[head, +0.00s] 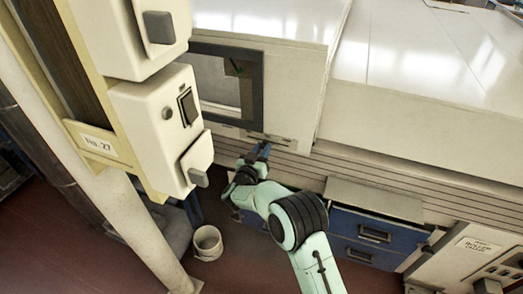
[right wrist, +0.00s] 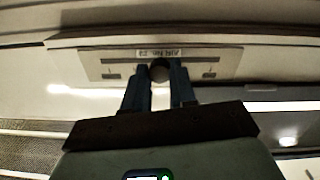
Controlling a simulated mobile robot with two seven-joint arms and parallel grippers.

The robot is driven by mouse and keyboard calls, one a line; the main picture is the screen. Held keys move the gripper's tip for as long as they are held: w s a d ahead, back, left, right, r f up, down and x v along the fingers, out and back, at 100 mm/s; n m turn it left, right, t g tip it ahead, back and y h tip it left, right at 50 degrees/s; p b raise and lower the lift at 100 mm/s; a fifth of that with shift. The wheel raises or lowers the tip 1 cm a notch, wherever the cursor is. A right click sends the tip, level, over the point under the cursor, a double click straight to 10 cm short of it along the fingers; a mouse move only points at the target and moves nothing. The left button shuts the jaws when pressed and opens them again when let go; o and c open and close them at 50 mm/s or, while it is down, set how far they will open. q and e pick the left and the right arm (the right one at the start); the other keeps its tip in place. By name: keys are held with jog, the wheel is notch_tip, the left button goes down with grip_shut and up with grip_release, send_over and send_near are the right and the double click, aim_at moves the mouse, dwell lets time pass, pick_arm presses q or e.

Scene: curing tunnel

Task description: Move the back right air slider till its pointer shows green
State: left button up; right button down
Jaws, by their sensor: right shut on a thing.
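The air slider's pale plate (right wrist: 220,60) spans the upper middle of the right wrist view, with a horizontal slot and small dark marks at both ends. Its dark round knob (right wrist: 160,71) sits near the middle of the slot. My right gripper (right wrist: 160,80) is shut on this knob, one blue finger on each side. In the head view my right gripper (head: 260,152) reaches the machine's front below a dark-framed window, by the plate (head: 285,139). I cannot make out a pointer or its colour. My left gripper is out of view.
A white control box (head: 150,120) on a yellow post stands left of my right arm. A bucket (head: 207,243) is on the floor. Blue drawers (head: 365,233) lie below the machine, right of my arm. A dark-framed window (head: 256,90) is just above the gripper.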

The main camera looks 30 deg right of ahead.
jog(key=shift+s, duration=0.1)
jog(key=c, duration=0.9)
grip_release()
jog(key=v, duration=1.3)
jog(key=shift+a+b, duration=0.15)
jog(key=shift+b, duration=0.25)
jog(key=shift+s, duration=0.1)
